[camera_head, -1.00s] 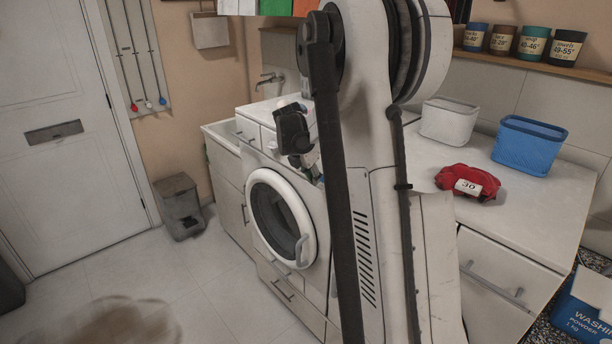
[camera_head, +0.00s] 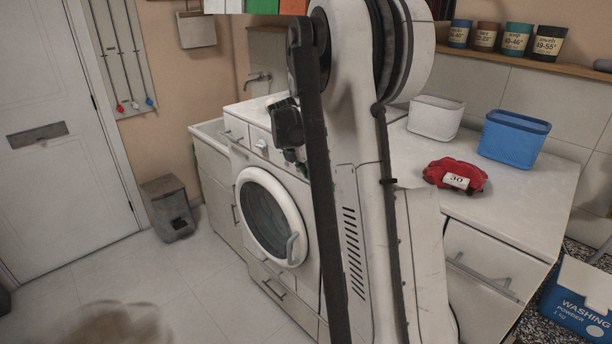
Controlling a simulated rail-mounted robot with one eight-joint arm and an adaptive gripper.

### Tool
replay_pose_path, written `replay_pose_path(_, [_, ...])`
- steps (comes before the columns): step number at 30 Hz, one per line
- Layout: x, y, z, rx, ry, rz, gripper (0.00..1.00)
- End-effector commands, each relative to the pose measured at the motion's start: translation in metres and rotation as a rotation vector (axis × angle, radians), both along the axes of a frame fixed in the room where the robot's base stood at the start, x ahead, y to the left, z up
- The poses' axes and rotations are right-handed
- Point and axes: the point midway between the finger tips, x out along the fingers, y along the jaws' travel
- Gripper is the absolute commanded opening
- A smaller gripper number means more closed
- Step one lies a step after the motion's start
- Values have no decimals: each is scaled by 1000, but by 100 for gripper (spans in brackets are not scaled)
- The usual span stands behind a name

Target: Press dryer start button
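A white front-loading machine (camera_head: 236,170) with a round glass door (camera_head: 268,215) stands left of centre, and its door is closed. A knob (camera_head: 261,144) shows on its upper front panel. No start button can be made out; the right part of the panel is hidden behind my arm. The dark end of my arm, my gripper (camera_head: 292,152), is at the upper right of the machine's front, close to the panel. Its fingers are small and partly hidden, so I cannot tell whether they are open or touching the panel.
My arm blocks the middle of the view. At right, a counter (camera_head: 530,200) holds a white basket (camera_head: 435,118), a blue basket (camera_head: 513,140) and a red bundle (camera_head: 455,174) marked 30. A washing powder box (camera_head: 580,305) stands lower right. A grey bin (camera_head: 168,208) stands left on open floor.

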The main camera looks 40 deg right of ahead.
Motion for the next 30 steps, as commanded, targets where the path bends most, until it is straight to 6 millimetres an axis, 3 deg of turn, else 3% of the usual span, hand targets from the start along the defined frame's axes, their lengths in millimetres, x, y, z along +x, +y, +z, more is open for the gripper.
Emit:
replay_pose_path(3, [0, -8, 2, -13, -3, -3, 0])
replay_pose_path(8, [0, 0, 2, -14, -3, -2, 0])
replay_pose_path(15, [-2, 45, 1, -8, -1, 3, 0])
replay_pose_path(24, [-3, 67, 61, -5, -1, 1, 0])
replay_pose_path(30, [-3, 77, 85, -4, 0, 1, 0])
